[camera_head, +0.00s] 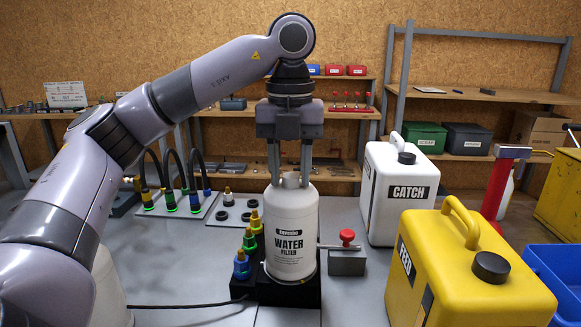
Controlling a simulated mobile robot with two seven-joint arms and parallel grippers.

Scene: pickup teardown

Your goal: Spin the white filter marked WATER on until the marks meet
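The white filter marked WATER (290,235) stands upright on a black base (290,290) in the middle of the head view. My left gripper (291,178) is above it, pointing straight down, with its two fingers on either side of the narrow neck at the filter's top. Whether the fingers touch the neck I cannot tell. The alignment marks are too small to make out. My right gripper is not in view.
Brass-tipped fittings (249,240) stand close left of the filter. A red-knobbed valve (347,250) is close right. The white CATCH can (395,195) and yellow FEED can (455,275) stand farther right. A black cable (190,306) crosses the front left of the table.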

